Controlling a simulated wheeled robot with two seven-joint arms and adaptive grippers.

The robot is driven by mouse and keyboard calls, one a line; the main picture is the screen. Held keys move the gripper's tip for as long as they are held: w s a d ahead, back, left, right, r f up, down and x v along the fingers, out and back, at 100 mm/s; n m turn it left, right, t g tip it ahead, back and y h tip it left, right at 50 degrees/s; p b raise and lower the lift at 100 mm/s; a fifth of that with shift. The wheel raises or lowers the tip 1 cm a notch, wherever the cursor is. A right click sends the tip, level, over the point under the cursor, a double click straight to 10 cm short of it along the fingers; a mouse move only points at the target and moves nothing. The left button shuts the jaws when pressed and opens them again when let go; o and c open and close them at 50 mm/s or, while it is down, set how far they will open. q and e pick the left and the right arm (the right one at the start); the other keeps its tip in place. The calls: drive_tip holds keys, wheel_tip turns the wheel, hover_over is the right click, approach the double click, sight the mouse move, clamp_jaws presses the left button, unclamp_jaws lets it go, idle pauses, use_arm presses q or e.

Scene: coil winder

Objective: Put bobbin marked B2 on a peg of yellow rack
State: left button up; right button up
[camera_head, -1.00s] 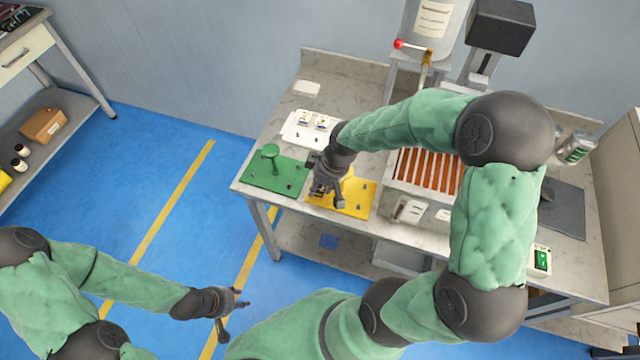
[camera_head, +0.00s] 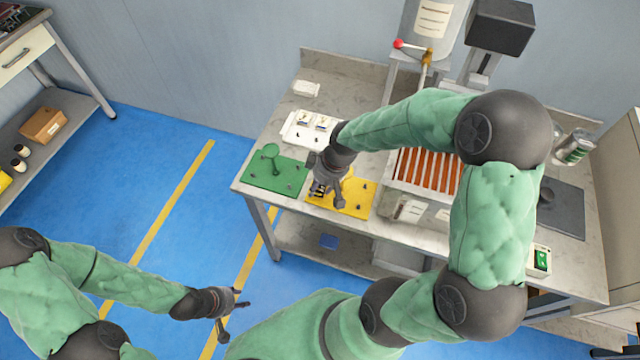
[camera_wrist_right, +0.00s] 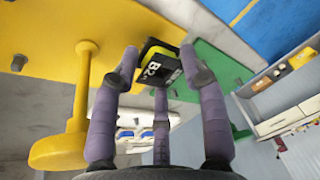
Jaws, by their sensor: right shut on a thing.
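In the head view my right gripper (camera_head: 322,190) is over the left part of the yellow rack (camera_head: 352,205), shut on the bobbin. The yellow rack is a flat board with small dark pegs and a yellow post (camera_wrist_right: 82,90) with a round disc, left of the fingers in the wrist view. I cannot tell whether the bobbin touches a peg. My left gripper (camera_head: 232,312) is open and empty above the floor.
A green rack (camera_head: 262,175) with a green post lies left of the yellow rack. A white rack (camera_head: 303,128) holding bobbins stands behind. To the right is a tray of orange-brown rods (camera_head: 425,172). A white labelled item (camera_head: 408,209) lies right of the yellow rack.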

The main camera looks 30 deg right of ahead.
drive_tip(key=shift+f+b, duration=0.35)
drive_tip(key=shift+f, duration=0.25)
drive_tip(key=shift+r, duration=0.2)
drive_tip(key=shift+r+p, duration=0.5)
drive_tip(key=shift+p, duration=0.1)
drive_tip(key=shift+f, duration=0.25)
drive_tip(key=shift+f+b, duration=0.3)
drive_tip(key=shift+b, duration=0.15)
drive_tip(key=shift+f, duration=0.15)
drive_tip(key=o, duration=1.1)
drive_tip(key=shift+o, duration=0.2)
